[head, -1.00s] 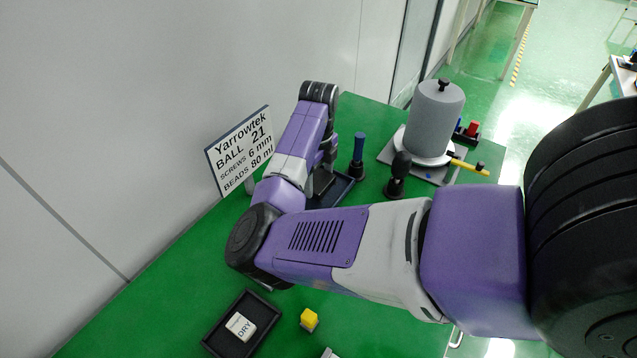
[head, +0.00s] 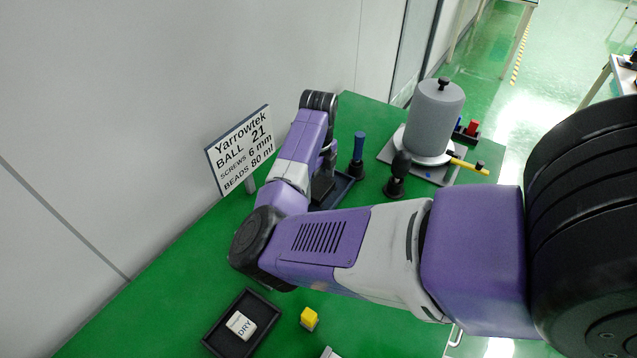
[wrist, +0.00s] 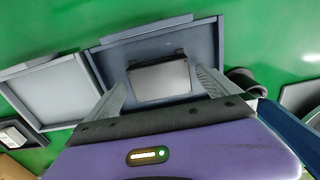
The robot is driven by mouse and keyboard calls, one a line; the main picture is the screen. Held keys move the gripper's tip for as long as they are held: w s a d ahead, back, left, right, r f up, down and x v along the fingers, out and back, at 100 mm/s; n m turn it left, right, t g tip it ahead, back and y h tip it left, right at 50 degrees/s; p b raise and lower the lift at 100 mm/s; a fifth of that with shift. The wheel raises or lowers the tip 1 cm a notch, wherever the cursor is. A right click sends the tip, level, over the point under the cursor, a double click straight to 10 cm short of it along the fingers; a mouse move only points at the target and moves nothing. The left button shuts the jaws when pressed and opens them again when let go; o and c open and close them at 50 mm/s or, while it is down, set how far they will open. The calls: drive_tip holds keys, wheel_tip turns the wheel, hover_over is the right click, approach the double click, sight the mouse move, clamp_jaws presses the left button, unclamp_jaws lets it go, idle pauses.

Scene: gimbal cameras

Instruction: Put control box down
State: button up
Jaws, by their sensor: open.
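A dark grey box, which I take for the control box (wrist: 158,80), lies in a blue-grey tray (wrist: 207,45) in the wrist view. My gripper (wrist: 160,74) is open, with one finger on either side of the box and a visible gap to each. I cannot tell how high the fingers are above the tray floor. In the head view my arm covers most of the gripper; part of the dark tray (head: 344,187) and a dark piece of the box (head: 322,188) show beside it.
A second, lighter tray (wrist: 50,92) adjoins at left in the wrist view. In the head view a sign (head: 240,150), a blue-handled tool (head: 359,146), a black knob-topped stand (head: 398,175), a grey cylinder (head: 434,115), a "DRY" tray (head: 213,338) and a yellow block (head: 309,318) stand around.

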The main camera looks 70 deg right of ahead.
sight(319, 186)
wheel_tip(319, 186, up, 12)
drive_tip(key=b, duration=0.1)
idle(0.8)
